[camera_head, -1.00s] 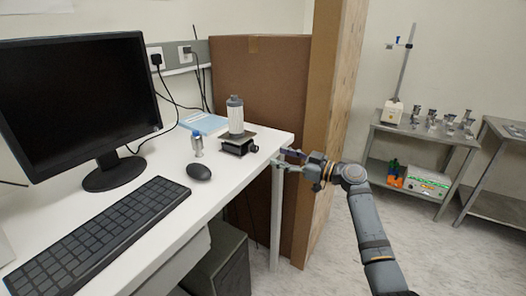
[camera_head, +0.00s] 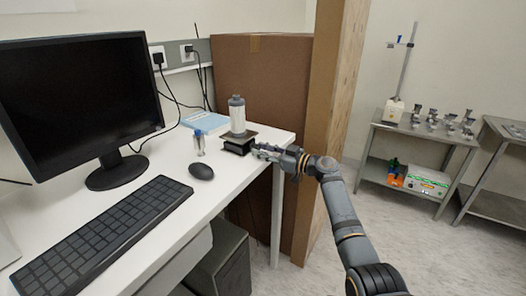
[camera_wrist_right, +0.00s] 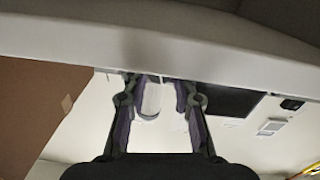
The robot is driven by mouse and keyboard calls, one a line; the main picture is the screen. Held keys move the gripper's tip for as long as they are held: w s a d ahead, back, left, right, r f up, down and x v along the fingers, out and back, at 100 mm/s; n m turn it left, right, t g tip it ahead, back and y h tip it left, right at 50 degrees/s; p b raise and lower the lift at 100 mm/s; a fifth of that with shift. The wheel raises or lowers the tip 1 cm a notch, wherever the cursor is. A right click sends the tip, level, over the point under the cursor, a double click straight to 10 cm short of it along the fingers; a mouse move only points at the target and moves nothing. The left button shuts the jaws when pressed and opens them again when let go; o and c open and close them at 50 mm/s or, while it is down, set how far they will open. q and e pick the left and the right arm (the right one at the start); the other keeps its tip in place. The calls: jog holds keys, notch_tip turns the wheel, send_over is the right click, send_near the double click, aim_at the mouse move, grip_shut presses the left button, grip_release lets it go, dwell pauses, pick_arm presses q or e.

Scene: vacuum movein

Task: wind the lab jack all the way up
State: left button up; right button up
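The lab jack (camera_head: 238,146) is a low black stand on the white desk near its right end. Its top plate looks only a little above its base. A grey-white bottle with a dark cap (camera_head: 237,116) stands upright on it. My right gripper (camera_head: 259,150) is at the jack's right side, with its fingertips very close to it; I cannot tell whether they touch. In the right wrist view my gripper's fingers (camera_wrist_right: 158,82) are apart, and a pale rounded shape, probably the bottle, shows between them. The jack's knob is not clearly visible. My left gripper is not in view.
A small blue-topped container (camera_head: 199,144), a mouse (camera_head: 201,171), a keyboard (camera_head: 100,232) and a monitor (camera_head: 75,98) stand left of the jack. A blue book (camera_head: 205,122) lies behind.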

grip_shut()
jog(key=shift+f+b, duration=0.15)
jog(key=shift+b, duration=0.2)
jog(key=shift+f+m+b, duration=0.15)
jog(key=shift+m+b, duration=0.35)
jog(key=shift+b, duration=0.05)
jog(key=shift+m+b, duration=0.85)
jog(key=shift+m, duration=0.15)
jog(key=shift+r+m, duration=0.3)
jog(key=shift+m, duration=0.3)
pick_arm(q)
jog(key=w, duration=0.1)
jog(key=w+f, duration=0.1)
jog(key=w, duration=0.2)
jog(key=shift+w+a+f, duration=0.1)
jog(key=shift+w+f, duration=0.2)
pick_arm(e)
jog(key=o, duration=0.8)
grip_release()
